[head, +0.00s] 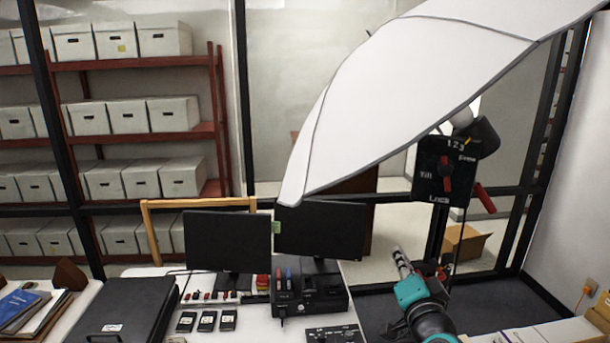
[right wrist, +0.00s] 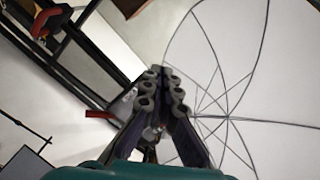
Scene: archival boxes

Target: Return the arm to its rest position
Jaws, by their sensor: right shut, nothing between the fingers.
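My right gripper (head: 402,262) shows in the lower right of the head view, at the end of my grey and teal arm. It points up and away from the desk, right of the two monitors. In the right wrist view its fingers (right wrist: 163,92) come together at the tips, shut with nothing between them. The white umbrella (right wrist: 240,75) fills the right of that view behind the fingers. My left gripper is not in view.
A white umbrella (head: 420,80) and a black control box (head: 445,170) on a stand hang above my right arm. Two monitors (head: 228,241), a black device (head: 308,295) and a black case (head: 125,310) are on the white desk. Shelves of archival boxes (head: 128,117) stand behind glass.

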